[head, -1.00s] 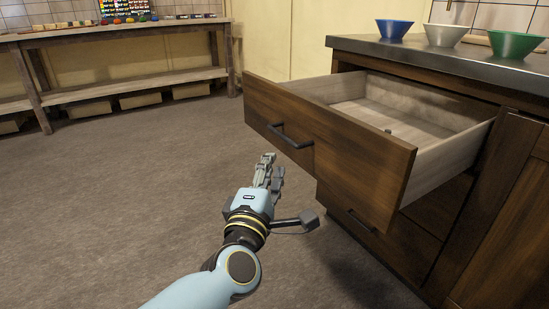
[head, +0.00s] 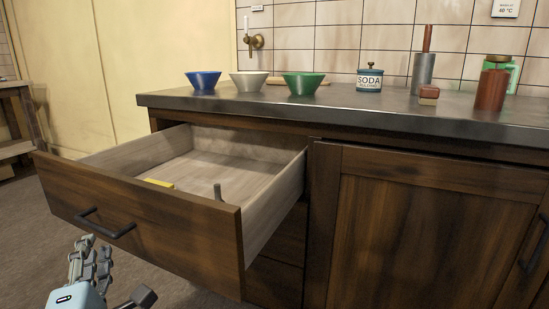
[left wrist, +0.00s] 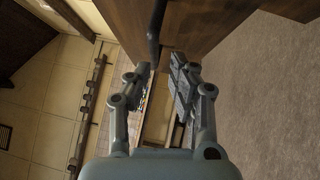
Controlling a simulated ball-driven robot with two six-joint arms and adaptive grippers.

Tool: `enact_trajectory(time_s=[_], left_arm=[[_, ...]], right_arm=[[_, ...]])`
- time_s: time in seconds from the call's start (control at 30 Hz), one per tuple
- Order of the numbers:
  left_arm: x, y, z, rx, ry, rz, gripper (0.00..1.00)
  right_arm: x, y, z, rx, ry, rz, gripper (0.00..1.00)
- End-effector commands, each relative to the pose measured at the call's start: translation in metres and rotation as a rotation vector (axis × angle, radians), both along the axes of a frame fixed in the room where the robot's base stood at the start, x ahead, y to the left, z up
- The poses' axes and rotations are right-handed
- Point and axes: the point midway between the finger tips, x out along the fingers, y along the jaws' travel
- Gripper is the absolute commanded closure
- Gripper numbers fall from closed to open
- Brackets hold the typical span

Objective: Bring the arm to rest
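My left gripper (head: 90,262) is at the lower left of the head view, in front of and below the open drawer (head: 160,222). In the left wrist view its two fingers (left wrist: 160,88) stand apart with nothing between them. The drawer's dark handle (head: 106,225) is above the gripper in the head view. In the left wrist view the handle (left wrist: 156,30) shows just beyond the fingertips, and I see no contact. My right gripper is not in view.
The drawer holds a yellow item (head: 158,184) and a grey upright piece (head: 217,191). Blue (head: 204,80), white (head: 249,82) and green (head: 302,83) bowls stand on the counter (head: 400,112), with a soda jar (head: 370,79) and a red-brown cylinder (head: 491,90) further right. Floor at left is clear.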

Motion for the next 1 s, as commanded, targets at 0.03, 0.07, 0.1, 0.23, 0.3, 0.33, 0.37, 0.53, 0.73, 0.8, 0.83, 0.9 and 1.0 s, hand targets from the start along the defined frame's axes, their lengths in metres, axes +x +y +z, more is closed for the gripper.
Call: enact_trajectory(time_s=[0.03, 0.07, 0.1, 0.23, 0.3, 0.33, 0.37, 0.53, 0.73, 0.8, 0.83, 0.9, 1.0], left_arm=[[-0.005, 0.000, -0.006, 0.002, 0.014, -0.001, 0.79], [-0.009, 0.002, -0.009, 0.007, 0.024, -0.003, 0.79], [-0.012, 0.003, -0.015, 0.012, 0.038, -0.005, 0.79], [-0.022, 0.002, -0.036, 0.056, 0.096, -0.028, 0.79], [-0.027, -0.001, -0.050, 0.091, 0.142, -0.056, 0.79], [-0.029, -0.003, -0.056, 0.107, 0.163, -0.068, 0.79], [-0.032, -0.005, -0.064, 0.130, 0.190, -0.086, 0.79], [-0.052, -0.021, -0.118, 0.283, 0.382, -0.213, 0.79], [-0.106, -0.040, -0.211, 0.554, 0.712, -0.455, 0.79], [-0.141, -0.043, -0.253, 0.683, 0.869, -0.581, 0.79], [-0.157, -0.043, -0.270, 0.738, 0.935, -0.638, 0.79], [-0.196, -0.041, -0.304, 0.854, 1.078, -0.766, 0.79], [-0.243, -0.033, -0.336, 0.985, 1.235, -0.923, 0.79]], right_arm=[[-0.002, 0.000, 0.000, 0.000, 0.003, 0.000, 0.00], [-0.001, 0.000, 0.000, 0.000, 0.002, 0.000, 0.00], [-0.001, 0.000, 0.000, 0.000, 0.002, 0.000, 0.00], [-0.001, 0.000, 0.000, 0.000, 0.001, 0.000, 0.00], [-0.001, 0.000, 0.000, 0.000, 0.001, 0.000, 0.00], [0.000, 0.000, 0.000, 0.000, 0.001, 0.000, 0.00], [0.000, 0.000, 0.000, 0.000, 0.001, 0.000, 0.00], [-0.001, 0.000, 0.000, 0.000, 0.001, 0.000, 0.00], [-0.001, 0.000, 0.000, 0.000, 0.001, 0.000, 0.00], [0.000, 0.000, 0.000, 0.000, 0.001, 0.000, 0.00], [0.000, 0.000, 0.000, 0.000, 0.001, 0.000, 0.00], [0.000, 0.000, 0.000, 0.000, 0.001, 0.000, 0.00], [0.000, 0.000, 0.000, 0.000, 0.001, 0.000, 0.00]])
